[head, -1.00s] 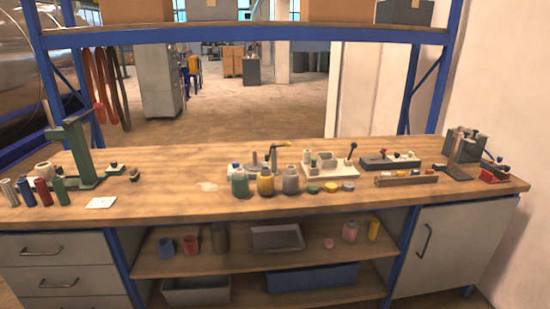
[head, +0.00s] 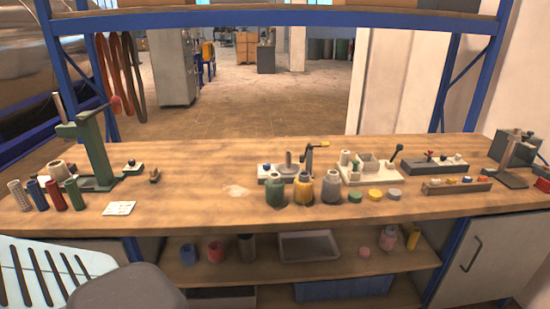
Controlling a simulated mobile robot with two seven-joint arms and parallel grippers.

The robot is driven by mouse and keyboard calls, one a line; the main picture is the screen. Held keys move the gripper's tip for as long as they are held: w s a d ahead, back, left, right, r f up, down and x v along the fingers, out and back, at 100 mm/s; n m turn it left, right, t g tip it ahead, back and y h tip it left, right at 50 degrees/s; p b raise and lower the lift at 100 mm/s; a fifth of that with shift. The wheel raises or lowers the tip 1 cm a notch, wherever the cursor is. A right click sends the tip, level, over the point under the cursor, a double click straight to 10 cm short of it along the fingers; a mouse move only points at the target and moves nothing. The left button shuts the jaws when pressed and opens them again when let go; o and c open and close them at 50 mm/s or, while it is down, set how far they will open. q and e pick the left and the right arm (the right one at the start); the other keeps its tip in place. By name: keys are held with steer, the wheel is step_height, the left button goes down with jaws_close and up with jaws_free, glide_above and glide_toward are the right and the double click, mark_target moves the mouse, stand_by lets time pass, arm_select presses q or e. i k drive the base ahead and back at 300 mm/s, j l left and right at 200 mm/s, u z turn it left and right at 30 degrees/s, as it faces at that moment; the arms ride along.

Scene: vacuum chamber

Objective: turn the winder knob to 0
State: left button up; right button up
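What looks like the winder (head: 267,179) stands on the bench just behind the green-labelled jar. Small pale and blue parts sit at the base's left end, partly hidden by the jars. The winder's knob and any number marks are too small to make out. Neither of my grippers can be recognised in the head view.
A green press (head: 96,150) stands at left. A pale slotted panel and dark rounded shape fill the lower left; I cannot tell what they are.

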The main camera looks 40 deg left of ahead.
mark_target(266, 166)
steer(key=i+j+z, duration=0.1)
steer(key=j, duration=0.75)
steer(key=i+j+z, duration=0.1)
steer(key=j, duration=0.75)
